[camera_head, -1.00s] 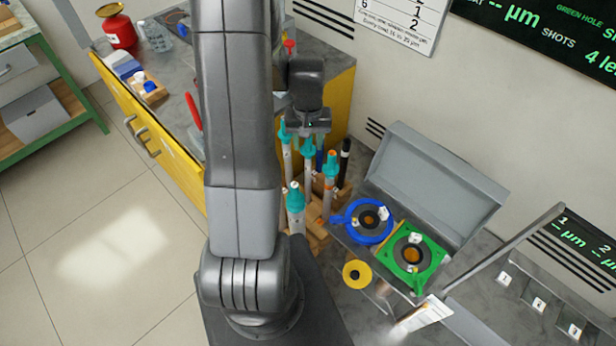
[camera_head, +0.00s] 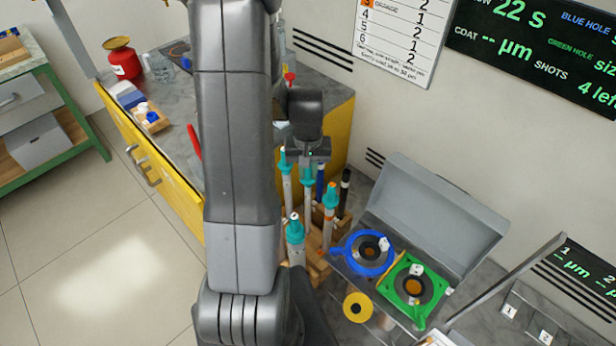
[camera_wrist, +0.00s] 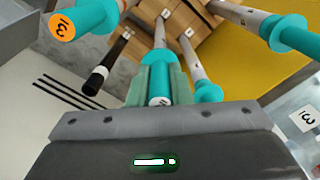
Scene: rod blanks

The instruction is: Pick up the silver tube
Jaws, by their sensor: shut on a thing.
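Several silver tubes with teal collars stand in a wooden rack. One stands at the left (camera_head: 287,190), one with an orange tip at the right (camera_head: 329,215), and one at the front (camera_head: 295,240). My gripper (camera_wrist: 159,85) points down over the rack and is shut on the teal collar of a silver tube (camera_wrist: 160,34), which has a white marked end. In the head view, that tube's top is mostly hidden under my gripper (camera_head: 308,160). I cannot tell whether its lower end is clear of the rack.
A black tube (camera_head: 343,195) and a dark blue tube (camera_head: 320,182) stand close by. The wooden rack (camera_head: 316,262) is crowded. To its right are a blue ring fixture (camera_head: 348,262), a green fixture (camera_head: 392,289) and an open grey lid (camera_head: 436,205). A yellow cabinet (camera_head: 180,180) stands left.

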